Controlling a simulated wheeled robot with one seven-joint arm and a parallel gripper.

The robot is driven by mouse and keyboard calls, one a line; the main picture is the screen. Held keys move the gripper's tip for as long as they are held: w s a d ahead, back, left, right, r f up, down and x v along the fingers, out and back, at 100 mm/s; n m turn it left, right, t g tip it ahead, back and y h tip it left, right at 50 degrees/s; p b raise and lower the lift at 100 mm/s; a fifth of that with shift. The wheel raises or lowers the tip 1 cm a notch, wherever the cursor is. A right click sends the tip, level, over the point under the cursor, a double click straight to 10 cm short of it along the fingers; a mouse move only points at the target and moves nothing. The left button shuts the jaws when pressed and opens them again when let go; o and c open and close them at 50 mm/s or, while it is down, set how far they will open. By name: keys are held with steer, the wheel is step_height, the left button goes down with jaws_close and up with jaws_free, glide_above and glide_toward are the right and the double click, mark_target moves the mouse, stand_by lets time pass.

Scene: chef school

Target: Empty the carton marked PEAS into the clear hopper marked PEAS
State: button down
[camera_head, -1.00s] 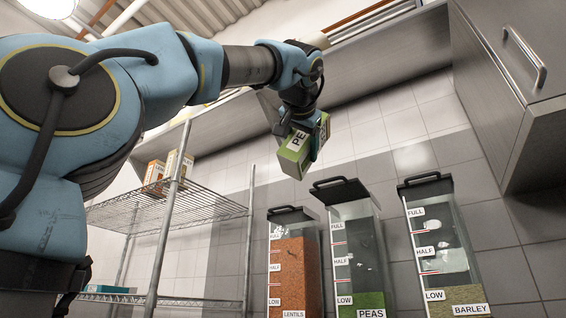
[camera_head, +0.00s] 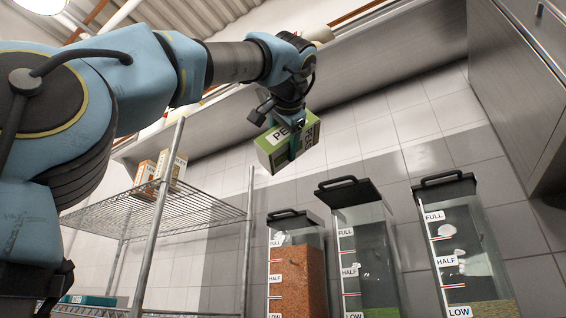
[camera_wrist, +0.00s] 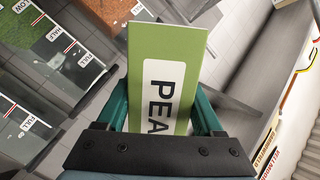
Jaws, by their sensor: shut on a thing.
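The green and white carton, its printing partly visible as "PE" in the head view (camera_head: 272,153) and "PEA" in the wrist view (camera_wrist: 165,50), is held in the air. My gripper (camera_head: 291,143) is shut on it, with teal fingers on both sides in the wrist view (camera_wrist: 160,112). The carton is above and left of the clear middle hopper (camera_head: 362,245), apart from it. That hopper has FULL, HALF and LOW marks, green contents low down and a black lid with a handle on top. Its name label is outside the current head view.
A hopper with orange contents (camera_head: 297,280) stands left of it and another (camera_head: 462,245) right. A wire shelf (camera_head: 150,205) with two orange cartons (camera_head: 172,165) is at left. A grey cabinet (camera_head: 520,90) hangs at upper right.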

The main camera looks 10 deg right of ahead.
steer(key=r+m+p, duration=0.1)
steer(key=w+r+m+p, duration=0.1)
steer(key=m+p, duration=0.1)
steer(key=w+r+m+p, duration=0.1)
steer(key=shift+d+r+t+p, duration=0.1)
steer(key=shift+r+t+p, duration=0.2)
steer(key=shift+r+p, duration=0.1)
steer(key=shift+w+d+f, duration=0.15)
steer(key=shift+w+d, duration=0.45)
steer(key=shift+w, duration=0.1)
steer(key=w+d+m+p, duration=0.5)
steer(key=w+d+p, duration=1.3)
steer(key=w, duration=0.3)
steer(key=shift+w+d+r+m+t, duration=0.2)
steer(key=shift+d+r+m+t, duration=0.15)
steer(key=shift+d, duration=0.2)
stand_by(1.1)
steer(key=shift+f+b, duration=0.25)
steer(key=shift+b, duration=0.1)
stand_by(1.8)
steer(key=shift+b, duration=0.55)
